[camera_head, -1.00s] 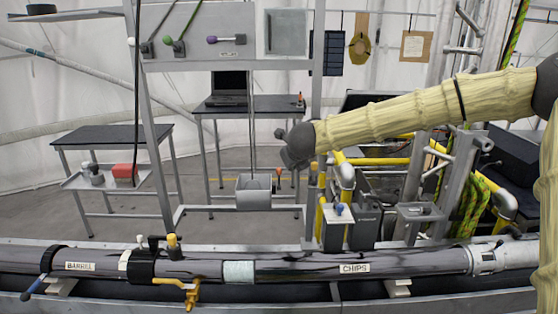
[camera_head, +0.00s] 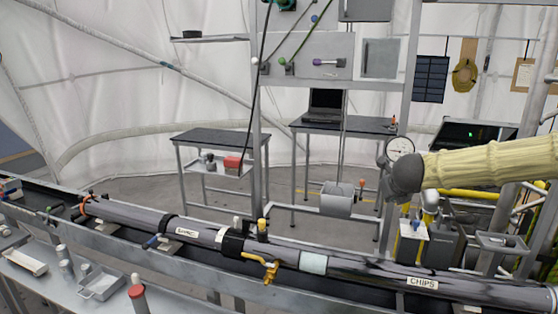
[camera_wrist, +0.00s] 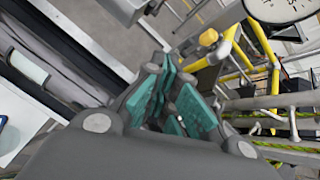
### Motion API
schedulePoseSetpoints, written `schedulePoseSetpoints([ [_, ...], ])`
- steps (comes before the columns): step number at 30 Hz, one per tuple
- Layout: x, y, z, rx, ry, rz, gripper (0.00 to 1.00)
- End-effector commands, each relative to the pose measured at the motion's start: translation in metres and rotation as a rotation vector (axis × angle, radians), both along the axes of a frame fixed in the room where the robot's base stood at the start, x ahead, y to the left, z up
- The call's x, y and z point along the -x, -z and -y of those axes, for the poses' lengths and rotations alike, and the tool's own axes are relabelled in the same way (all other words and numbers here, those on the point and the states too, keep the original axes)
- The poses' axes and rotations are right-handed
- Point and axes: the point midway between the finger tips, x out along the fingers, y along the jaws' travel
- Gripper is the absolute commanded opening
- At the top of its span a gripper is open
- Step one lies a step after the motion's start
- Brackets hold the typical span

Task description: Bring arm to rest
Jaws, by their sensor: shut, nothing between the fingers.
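My arm, in a ribbed cream sleeve, reaches in from the right edge of the head view. My dark grey gripper (camera_head: 388,164) is at its left end, in front of the metal frame and just below a round gauge (camera_head: 400,147). Its fingers are hard to make out there. In the wrist view my gripper (camera_wrist: 172,100) has teal finger pads close together, shut with nothing held. The gauge also shows in the wrist view (camera_wrist: 281,7), cut off at the top right corner.
A long dark core tube (camera_head: 375,272) labelled CHIPS lies across the front, with a yellow valve (camera_head: 262,265) on it. Yellow pipes (camera_head: 470,195) and grey boxes stand below my arm. A small table (camera_head: 215,135), a laptop (camera_head: 326,104) and a grey bin (camera_head: 338,200) are farther back.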

Motion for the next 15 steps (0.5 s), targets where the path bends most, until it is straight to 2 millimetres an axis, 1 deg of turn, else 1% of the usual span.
schedulePoseSetpoints([
  [2,0.0,-0.001,-0.001,0.0,-0.002,0.001,0.0],
  [3,0.001,0.009,-0.005,0.021,-0.018,-0.01,0.0],
  [11,0.006,0.054,-0.027,0.14,-0.121,-0.059,0.0],
  [15,0.015,0.085,-0.035,0.223,-0.191,-0.094,0.0],
])
